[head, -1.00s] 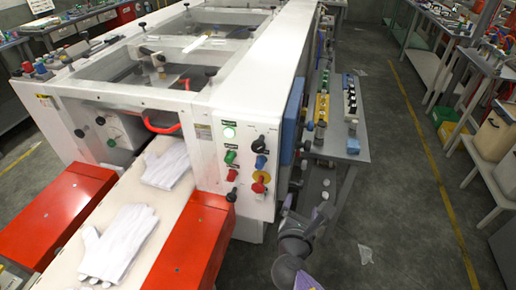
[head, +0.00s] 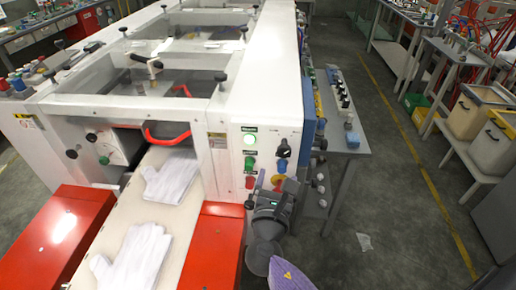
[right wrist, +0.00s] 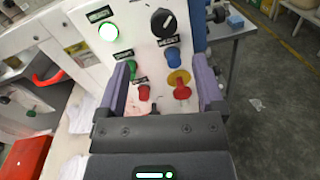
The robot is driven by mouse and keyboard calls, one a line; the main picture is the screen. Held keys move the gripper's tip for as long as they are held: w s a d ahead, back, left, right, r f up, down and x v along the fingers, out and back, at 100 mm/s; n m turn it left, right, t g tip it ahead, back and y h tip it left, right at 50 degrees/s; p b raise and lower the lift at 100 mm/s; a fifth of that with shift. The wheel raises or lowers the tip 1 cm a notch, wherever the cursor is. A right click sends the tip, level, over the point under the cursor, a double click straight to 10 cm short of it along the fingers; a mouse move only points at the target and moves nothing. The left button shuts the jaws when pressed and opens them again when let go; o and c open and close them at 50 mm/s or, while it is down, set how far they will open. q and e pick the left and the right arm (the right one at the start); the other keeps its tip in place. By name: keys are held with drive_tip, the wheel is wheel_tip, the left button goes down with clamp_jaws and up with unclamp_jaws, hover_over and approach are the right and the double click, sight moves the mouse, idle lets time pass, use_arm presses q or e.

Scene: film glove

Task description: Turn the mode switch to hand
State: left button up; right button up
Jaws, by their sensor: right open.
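A control panel (head: 265,132) on the end of the white machine carries a black rotary knob (head: 283,146) at its upper right, which also shows in the right wrist view (right wrist: 163,22). It looks like the mode switch, but its label is too small to read. A blue button or knob (right wrist: 172,56) sits below it. My right gripper (right wrist: 166,72) is open and empty, its purple fingers in front of the lower panel, below the black knob. In the head view the right gripper (head: 268,188) hides part of the lower controls. My left gripper is out of view.
A lit white-green button (right wrist: 108,32), a green button (right wrist: 140,75), a red one (right wrist: 144,92) and a red knob on a yellow disc (right wrist: 181,88) are close by. White gloves (head: 135,258) lie on the belt. A grey bench (head: 345,140) stands right of the machine.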

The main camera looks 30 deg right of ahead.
sight(284, 153)
drive_tip(key=x, duration=0.5)
drive_tip(key=b+x, duration=0.1)
drive_tip(key=x, duration=0.4)
drive_tip(key=shift+s+d, duration=0.2)
drive_tip(key=shift+d, duration=0.05)
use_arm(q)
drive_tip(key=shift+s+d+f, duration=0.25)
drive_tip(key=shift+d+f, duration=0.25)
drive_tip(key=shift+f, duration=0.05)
use_arm(e)
drive_tip(key=c, duration=0.6)
clamp_jaws()
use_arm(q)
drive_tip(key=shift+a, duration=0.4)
